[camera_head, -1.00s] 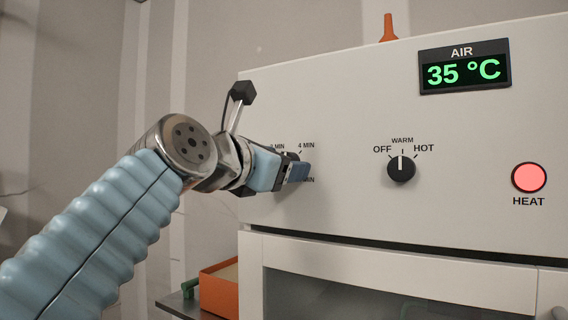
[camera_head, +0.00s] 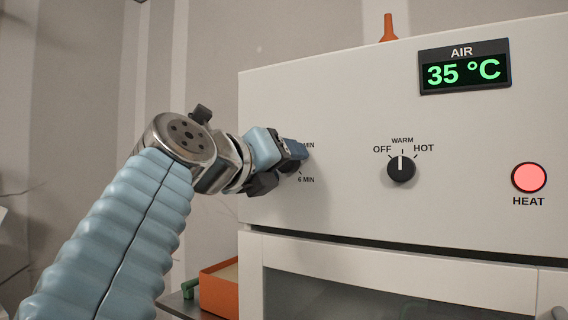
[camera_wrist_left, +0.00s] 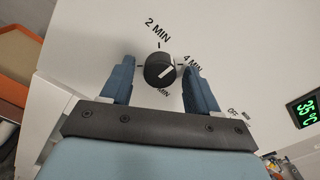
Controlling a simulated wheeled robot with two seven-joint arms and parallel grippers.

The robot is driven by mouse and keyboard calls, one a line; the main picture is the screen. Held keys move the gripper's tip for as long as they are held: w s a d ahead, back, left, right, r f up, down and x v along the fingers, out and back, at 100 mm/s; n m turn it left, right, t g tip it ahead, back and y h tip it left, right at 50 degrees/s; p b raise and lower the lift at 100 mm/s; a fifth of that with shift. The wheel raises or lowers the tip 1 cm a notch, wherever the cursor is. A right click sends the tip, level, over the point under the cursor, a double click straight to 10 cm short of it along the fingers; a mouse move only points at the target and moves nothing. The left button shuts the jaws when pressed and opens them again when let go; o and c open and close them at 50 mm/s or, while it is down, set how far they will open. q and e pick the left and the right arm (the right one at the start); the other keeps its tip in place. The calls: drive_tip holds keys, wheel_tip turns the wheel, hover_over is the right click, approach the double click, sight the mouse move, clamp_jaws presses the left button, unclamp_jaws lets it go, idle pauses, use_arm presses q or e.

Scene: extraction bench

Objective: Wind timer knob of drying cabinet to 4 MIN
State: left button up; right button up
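The timer knob (camera_wrist_left: 158,69) is black and round with a white pointer line, on the white front of the drying cabinet (camera_head: 340,110). In the left wrist view it lies between the two blue fingers of my left gripper (camera_wrist_left: 160,82). The fingers are apart, with a visible gap at the left of the knob; contact at the right is unclear. The pointer slants up and right, roughly toward the 4 MIN label (camera_wrist_left: 193,64). The 2 MIN label (camera_wrist_left: 157,29) shows clear. In the head view my left gripper (camera_head: 298,151) mostly hides the knob. My right gripper is not in view.
The OFF/WARM/HOT knob (camera_head: 401,168) points to WARM. A lit red HEAT button (camera_head: 529,177) and a display (camera_head: 465,67) reading 35 °C are farther right. An orange box (camera_head: 220,288) stands low beside the cabinet.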

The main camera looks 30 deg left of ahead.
use_arm(q)
drive_tip(key=c, duration=0.9)
drive_tip(key=m, duration=0.8)
drive_tip(key=shift+m, duration=0.3)
drive_tip(key=o, duration=0.7)
drive_tip(key=shift+m, duration=0.5)
drive_tip(key=shift+c, duration=0.2)
drive_tip(key=o, duration=0.4)
drive_tip(key=shift+s, duration=0.1)
drive_tip(key=s, duration=0.5)
drive_tip(key=s+b, duration=0.1)
drive_tip(key=s, duration=0.2)
drive_tip(key=shift+a, duration=0.3)
